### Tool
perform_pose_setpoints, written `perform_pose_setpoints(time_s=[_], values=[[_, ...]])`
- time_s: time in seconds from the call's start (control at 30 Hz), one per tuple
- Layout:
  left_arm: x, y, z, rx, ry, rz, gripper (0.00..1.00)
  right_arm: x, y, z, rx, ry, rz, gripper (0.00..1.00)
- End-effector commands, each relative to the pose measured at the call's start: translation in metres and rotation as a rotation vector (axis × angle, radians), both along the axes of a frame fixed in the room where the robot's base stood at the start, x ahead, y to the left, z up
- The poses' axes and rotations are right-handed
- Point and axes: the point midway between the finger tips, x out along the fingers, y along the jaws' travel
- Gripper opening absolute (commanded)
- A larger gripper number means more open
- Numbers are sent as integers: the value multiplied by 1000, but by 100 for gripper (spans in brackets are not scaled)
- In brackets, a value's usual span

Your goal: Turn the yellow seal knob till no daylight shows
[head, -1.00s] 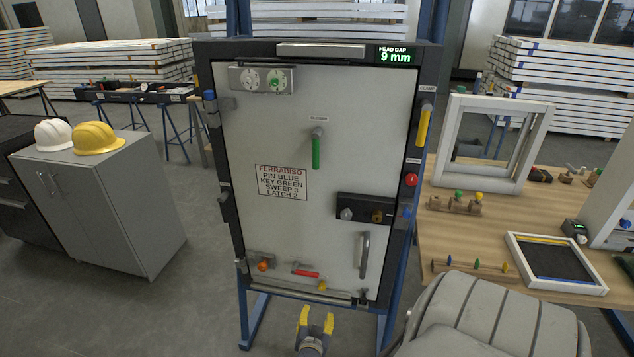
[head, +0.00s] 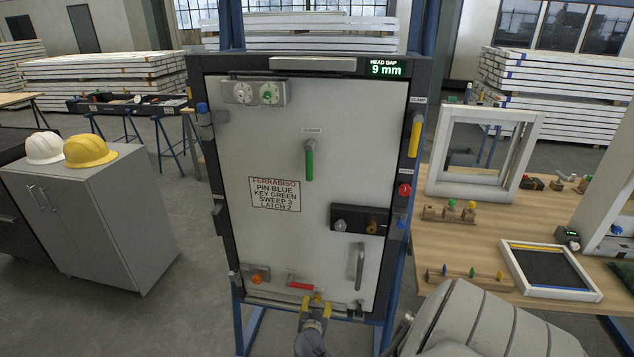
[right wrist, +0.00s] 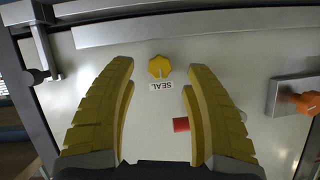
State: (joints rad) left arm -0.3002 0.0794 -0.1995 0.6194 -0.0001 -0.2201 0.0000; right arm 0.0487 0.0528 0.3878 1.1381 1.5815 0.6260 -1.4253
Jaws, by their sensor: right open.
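The yellow seal knob (head: 318,297) sits low on the pale door panel (head: 265,225), just above its bottom edge. In the right wrist view the lobed knob (right wrist: 159,67) shows clearly, with an upside-down SEAL label (right wrist: 174,87) beside it. My right gripper (head: 316,306) is at the door's foot. In the wrist view its yellow fingers (right wrist: 158,75) are wide apart, one on each side of the knob in the picture, touching nothing visible. How far the tips are from the panel I cannot tell. My left gripper is not in view. No daylight gap can be made out.
A red-handled lever (head: 301,286) and an orange knob (head: 256,280) are left of the seal knob. A grey pull handle (head: 360,265) is at its right. A display (head: 386,68) reads HEAD GAP 9 mm. A workbench (head: 465,245) stands at the right.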

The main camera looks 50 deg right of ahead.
Motion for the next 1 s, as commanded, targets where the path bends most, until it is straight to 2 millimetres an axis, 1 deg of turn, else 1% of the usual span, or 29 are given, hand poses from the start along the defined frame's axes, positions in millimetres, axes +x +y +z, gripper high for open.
perform_pose_setpoints(time_s=[0.03, 0.3, 0.5, 0.83, 1.0], values=[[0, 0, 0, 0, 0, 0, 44, 3, -6, -2, -2, 2, 1, 51], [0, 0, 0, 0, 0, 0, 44, 14, -20, -9, -1, 2, 1, 51], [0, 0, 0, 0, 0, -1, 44, 16, -24, -12, -1, 1, 0, 51], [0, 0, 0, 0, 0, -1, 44, 16, -24, -12, 0, 0, 0, 52], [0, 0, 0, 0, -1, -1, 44, 16, -24, -12, 0, 0, 0, 32]])
